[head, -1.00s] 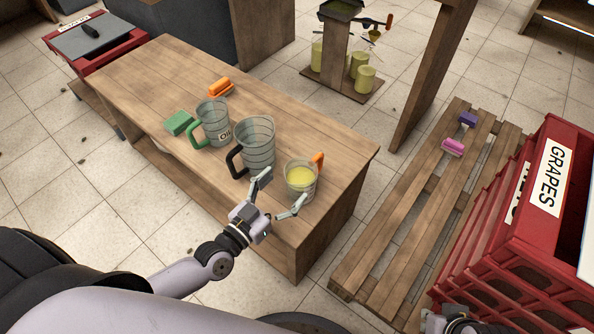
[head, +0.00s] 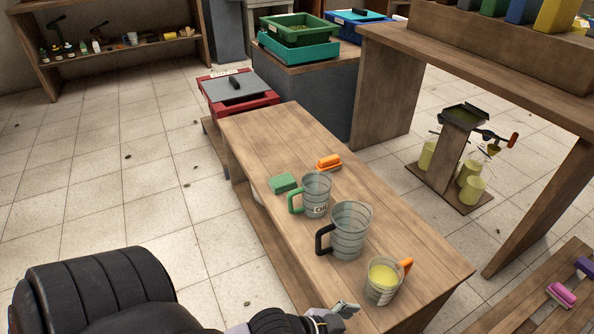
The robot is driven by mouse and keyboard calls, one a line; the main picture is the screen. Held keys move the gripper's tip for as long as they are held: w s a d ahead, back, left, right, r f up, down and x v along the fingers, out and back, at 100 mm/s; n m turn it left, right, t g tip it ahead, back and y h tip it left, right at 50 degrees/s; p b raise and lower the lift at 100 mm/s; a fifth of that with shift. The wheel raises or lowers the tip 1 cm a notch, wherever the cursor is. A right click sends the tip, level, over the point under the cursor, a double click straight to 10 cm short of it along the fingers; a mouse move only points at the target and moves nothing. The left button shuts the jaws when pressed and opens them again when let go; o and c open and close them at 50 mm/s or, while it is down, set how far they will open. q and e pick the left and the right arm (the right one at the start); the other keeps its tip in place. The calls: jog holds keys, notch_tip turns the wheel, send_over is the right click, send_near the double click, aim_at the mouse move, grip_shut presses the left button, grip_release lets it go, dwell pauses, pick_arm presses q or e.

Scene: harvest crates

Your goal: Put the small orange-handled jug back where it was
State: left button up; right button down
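The small jug (head: 381,284) with the orange handle (head: 406,266) stands upright at the near right end of the wooden table (head: 255,143). It holds yellow liquid. My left gripper (head: 345,309) shows only in part at the bottom edge, just left of and nearer than the jug. Its fingers are mostly cut off, so I cannot tell whether it is open. I see no grip on the jug. My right gripper is not in view.
A larger black-handled jug (head: 348,231) stands beside the small jug. Beyond it are a green-handled jug (head: 316,195), a green block (head: 282,183) and an orange-handled brush (head: 328,163). The table's far left part is clear. A pallet (head: 540,291) lies at right.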

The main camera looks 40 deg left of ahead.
pick_arm(q)
jog(key=s+a+n+g+y, duration=0.3)
jog(key=s+a+g+y, duration=0.2)
jog(key=s+a, duration=0.4)
jog(key=shift+s+n+y, duration=0.15)
jog(key=shift+n+y, duration=0.15)
jog(key=shift+a, duration=0.1)
